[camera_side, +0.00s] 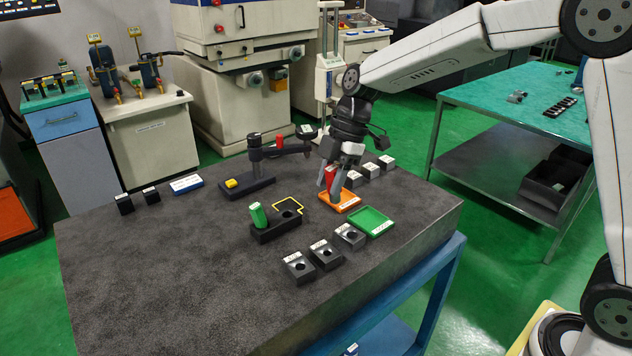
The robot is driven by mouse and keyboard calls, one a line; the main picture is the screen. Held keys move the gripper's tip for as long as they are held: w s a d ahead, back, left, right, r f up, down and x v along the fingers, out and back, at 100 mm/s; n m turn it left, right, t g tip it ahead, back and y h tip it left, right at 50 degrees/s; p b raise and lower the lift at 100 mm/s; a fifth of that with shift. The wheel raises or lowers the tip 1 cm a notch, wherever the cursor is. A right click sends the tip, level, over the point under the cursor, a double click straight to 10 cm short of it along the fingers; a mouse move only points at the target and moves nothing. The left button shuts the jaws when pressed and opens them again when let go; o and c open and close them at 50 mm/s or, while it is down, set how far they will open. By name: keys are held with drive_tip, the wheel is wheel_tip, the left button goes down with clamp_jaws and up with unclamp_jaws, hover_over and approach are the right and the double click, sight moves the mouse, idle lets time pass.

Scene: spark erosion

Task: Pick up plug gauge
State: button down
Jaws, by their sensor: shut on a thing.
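My gripper (332,182) points down over a small orange tray (349,204) at the right back of the dark stone table. Its jaws are shut on a red plug gauge (330,174), which shows between the fingers. The fingers hide part of it, and I cannot tell whether its lower end touches the tray. A green plug (257,213) stands slightly tilted in a black two-hole holder (268,235) to the left. The holder's other hole is empty.
A green tray (371,221) lies just in front of the orange one. Several grey blocks with holes (325,253) line the front right, and more blocks stand behind my gripper. A dial stand (255,165) is at the back.

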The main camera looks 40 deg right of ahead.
idle(0.6)
drive_tip(key=shift+s+a+f+y, duration=0.25)
drive_tip(key=shift+a+f+y, duration=0.1)
drive_tip(key=shift+f, duration=0.45)
drive_tip(key=shift+s+a+f+y, duration=0.2)
drive_tip(key=shift+a+f+y, duration=0.15)
drive_tip(key=shift+f, duration=0.5)
drive_tip(key=shift+s+a+f+y, duration=0.25)
drive_tip(key=shift+a+f+y, duration=0.1)
drive_tip(key=shift+f, duration=0.45)
drive_tip(key=shift+f, duration=0.25)
drive_tip(key=shift+f, duration=2.5)
drive_tip(key=shift+f, duration=0.4)
drive_tip(key=shift+r, duration=0.3)
drive_tip(key=shift+r, duration=0.75)
drive_tip(key=shift+r, duration=0.35)
drive_tip(key=shift+r, duration=0.35)
